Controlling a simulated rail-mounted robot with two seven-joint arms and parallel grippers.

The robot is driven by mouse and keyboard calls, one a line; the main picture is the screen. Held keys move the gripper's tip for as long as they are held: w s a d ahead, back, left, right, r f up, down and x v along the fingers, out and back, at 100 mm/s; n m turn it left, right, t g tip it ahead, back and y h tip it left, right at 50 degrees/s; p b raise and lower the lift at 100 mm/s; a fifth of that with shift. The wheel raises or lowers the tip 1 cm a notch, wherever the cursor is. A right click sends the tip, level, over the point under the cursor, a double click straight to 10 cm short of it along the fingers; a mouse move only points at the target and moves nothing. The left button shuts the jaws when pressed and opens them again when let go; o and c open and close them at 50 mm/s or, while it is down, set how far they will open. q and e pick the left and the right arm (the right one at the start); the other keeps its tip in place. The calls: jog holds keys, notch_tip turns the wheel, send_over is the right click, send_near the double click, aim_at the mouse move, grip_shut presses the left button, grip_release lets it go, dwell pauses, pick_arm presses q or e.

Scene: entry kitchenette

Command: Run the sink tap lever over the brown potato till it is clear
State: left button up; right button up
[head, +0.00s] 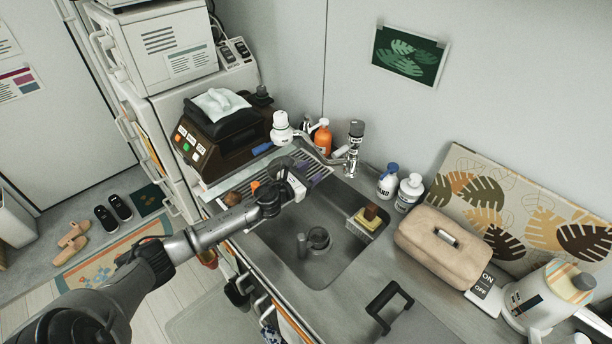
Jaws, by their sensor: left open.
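The brown potato (233,198) appears as a small brown lump at the left end of the slatted rack (318,170) over the sink's back edge. The metal tap (352,150) stands behind the sink (335,235), with a dark top and a pipe running left to a white fitting (282,130). I cannot make out clearly which part is the lever. My left gripper (290,182) is open above the rack, right of the potato and left of the tap, apart from the tap. It hides part of the rack. My right gripper is out of view.
An orange bottle (323,140) stands beside the tap. White bottles (409,192), a beige case (446,247) and a kettle (545,297) line the right counter. A sponge holder (364,222) hangs on the sink's right wall. A dark appliance (215,135) stands left of the tap.

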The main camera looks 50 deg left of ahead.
pick_arm(q)
jog(key=shift+s, duration=0.85)
